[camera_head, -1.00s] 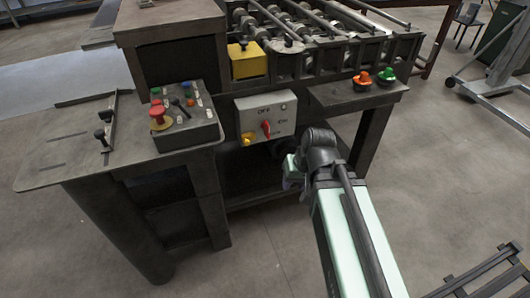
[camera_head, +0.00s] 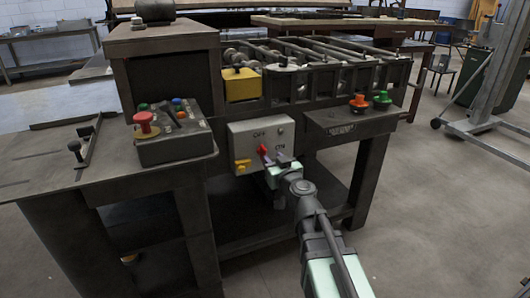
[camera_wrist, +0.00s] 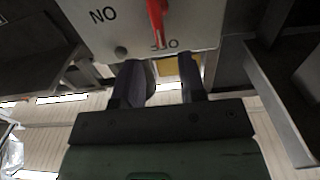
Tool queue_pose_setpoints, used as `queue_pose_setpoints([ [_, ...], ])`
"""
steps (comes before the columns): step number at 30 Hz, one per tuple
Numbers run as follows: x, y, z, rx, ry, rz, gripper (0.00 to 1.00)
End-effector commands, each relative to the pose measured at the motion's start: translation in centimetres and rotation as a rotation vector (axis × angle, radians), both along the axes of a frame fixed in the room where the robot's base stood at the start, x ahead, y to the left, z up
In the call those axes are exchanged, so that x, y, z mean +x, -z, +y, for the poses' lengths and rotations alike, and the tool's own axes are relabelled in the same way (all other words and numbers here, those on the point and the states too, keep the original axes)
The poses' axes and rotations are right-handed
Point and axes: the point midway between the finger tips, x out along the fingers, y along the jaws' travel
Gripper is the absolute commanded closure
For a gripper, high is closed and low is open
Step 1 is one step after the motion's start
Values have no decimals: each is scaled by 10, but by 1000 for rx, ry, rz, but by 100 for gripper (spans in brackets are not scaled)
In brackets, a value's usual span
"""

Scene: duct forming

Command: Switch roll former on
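The grey switch box (camera_head: 248,133), marked OFF and ON, hangs under the roll former's frame. Its red switch lever (camera_head: 263,149) sits between the labels, partly close behind my gripper in the head view. In the wrist view the box face (camera_wrist: 200,18) is upside down and the red lever (camera_wrist: 157,18) stands out beyond the fingertips. My gripper (camera_head: 270,164) is right in front of the box, near the lever. Its two fingers are apart with nothing between them in the wrist view (camera_wrist: 160,68). Contact with the lever cannot be made out.
A control box (camera_head: 172,140) with a red mushroom button (camera_head: 146,124) stands on the left table. The roll former's rollers (camera_head: 330,55) are above. Open floor lies to the right.

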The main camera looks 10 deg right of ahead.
Motion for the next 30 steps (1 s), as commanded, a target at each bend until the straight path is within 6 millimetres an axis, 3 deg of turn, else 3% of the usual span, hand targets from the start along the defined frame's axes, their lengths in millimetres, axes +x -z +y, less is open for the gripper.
queue_pose_setpoints([
  [3, 34, 0, 6, 0, -1, 0, 63],
  [9, 62, 0, 11, 0, -1, 0, 63],
  [16, 63, 0, 12, 0, 0, 0, 63],
  [24, 63, 0, 12, 1, -1, 0, 100],
  [30, 62, 0, 12, 4, -1, 1, 100],
])
